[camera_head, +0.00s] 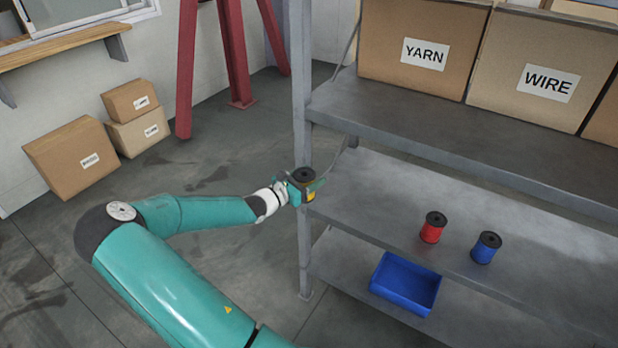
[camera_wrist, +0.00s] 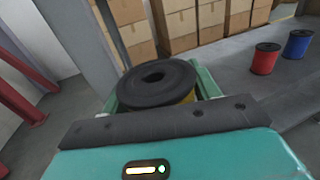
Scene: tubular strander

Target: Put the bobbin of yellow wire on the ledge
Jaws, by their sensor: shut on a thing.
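My gripper (camera_head: 301,187) is shut on the bobbin of yellow wire (camera_head: 304,177), in front of the rack's left post. The bobbin has a black top flange, and a little yellow wire shows below it. In the wrist view the bobbin (camera_wrist: 158,83) sits upright between the jaws of my gripper (camera_wrist: 158,92), with most of its yellow side hidden. The wooden ledge (camera_head: 70,47) is on the left wall below a window, far up and left of my gripper. No objects show on the visible part of the ledge's top.
A red bobbin (camera_head: 433,228) and a blue bobbin (camera_head: 486,247) stand on the middle shelf (camera_head: 370,195). A blue bin (camera_head: 406,283) is below. Cardboard boxes (camera_head: 70,157) sit on the floor under the ledge. Red steel legs (camera_head: 187,70) stand between ledge and rack post (camera_head: 301,110).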

